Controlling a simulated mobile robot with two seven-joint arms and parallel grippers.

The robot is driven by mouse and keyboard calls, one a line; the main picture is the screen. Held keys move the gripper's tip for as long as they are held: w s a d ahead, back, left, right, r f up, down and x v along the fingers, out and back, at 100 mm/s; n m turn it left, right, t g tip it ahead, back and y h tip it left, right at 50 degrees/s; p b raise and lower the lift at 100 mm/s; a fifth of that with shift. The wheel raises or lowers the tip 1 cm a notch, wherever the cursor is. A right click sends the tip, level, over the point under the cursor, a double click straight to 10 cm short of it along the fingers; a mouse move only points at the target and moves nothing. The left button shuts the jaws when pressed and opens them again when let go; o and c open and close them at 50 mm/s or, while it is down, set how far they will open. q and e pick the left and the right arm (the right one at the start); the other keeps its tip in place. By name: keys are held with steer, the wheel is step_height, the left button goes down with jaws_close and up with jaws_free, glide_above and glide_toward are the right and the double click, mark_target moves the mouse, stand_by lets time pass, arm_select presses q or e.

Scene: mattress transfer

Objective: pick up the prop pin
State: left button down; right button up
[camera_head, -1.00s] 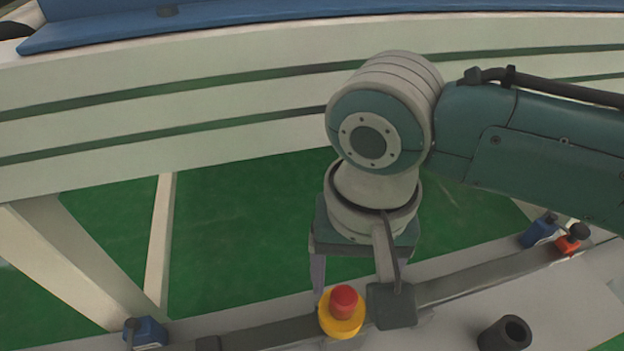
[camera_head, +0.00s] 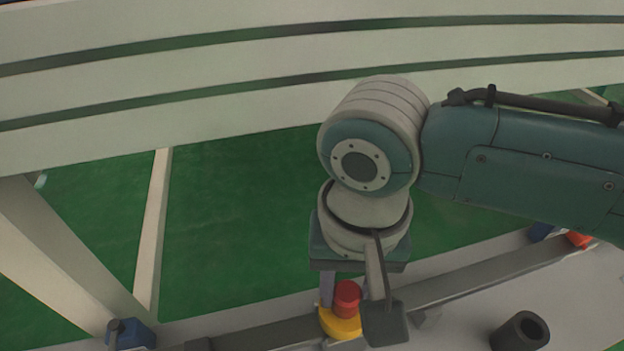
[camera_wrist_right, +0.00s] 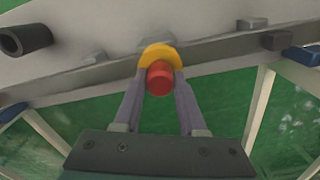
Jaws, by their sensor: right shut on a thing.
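The prop pin (camera_head: 346,297) has a red knob above a yellow collar and stands on the grey bar at the front. My right gripper (camera_head: 347,296) points down over it, with one finger on each side of the red knob. In the right wrist view the pin (camera_wrist_right: 160,78) sits between the fingertips of the gripper (camera_wrist_right: 160,80), which is shut on the knob. The pin's lower part is hidden. My left gripper is not in view.
A dark hollow cylinder (camera_head: 521,332) stands on the light surface at the lower right. A blue clamp (camera_head: 131,335) is at the lower left. A slatted white frame (camera_head: 100,90) spans the back, above a green floor (camera_head: 230,210).

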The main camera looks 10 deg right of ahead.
jaws_close()
steer(key=shift+r, duration=0.1)
step_height(320, 180, up, 20)
steer(key=p, duration=1.2)
